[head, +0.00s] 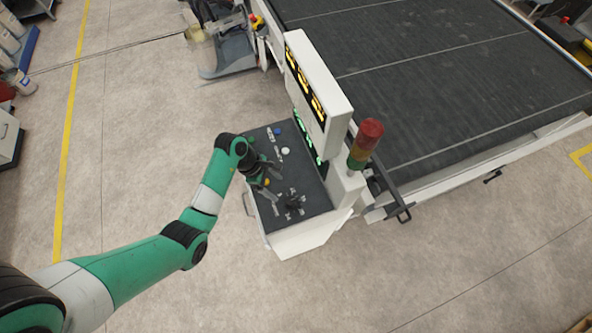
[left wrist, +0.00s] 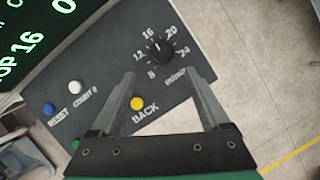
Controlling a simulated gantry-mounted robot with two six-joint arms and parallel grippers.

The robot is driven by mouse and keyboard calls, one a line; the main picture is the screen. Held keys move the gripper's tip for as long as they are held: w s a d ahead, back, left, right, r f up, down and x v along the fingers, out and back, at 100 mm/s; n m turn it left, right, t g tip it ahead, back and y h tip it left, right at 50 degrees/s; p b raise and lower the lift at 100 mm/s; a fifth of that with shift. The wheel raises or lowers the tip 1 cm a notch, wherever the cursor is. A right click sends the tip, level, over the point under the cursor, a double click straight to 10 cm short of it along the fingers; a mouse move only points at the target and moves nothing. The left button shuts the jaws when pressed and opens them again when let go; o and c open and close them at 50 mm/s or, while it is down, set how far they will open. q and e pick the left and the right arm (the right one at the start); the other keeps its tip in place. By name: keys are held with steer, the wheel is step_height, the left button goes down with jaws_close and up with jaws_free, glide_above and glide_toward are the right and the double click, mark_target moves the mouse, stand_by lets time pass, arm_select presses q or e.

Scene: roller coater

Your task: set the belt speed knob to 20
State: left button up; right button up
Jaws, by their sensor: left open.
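The belt speed knob (left wrist: 158,48) is black and round, on a dark panel with a dial marked 8, 12, 16, 20 and 24. Its pale pointer mark looks nearest 16, though it is small. The knob also shows in the head view (head: 292,203) near the front of the panel. My left gripper (head: 276,180) is open above the panel, behind the knob. In the left wrist view its fingers (left wrist: 160,74) are apart and empty, with the tips just short of the knob. My right gripper is not in view.
The control panel (head: 262,143) carries a yellow BACK button (left wrist: 137,103), a white button (left wrist: 74,87) and a blue button (left wrist: 48,109). A display (left wrist: 30,40) reads 16. A signal light (head: 366,140) stands right of the panel, before the wide dark belt (head: 430,90).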

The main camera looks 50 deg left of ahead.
mark_target(290, 200)
arm_select(q)
steer(key=b+x, duration=0.2)
steer(key=x, duration=0.9)
steer(key=shift+s+d+f, duration=0.15)
steer(key=shift+f, duration=0.05)
jaws_close()
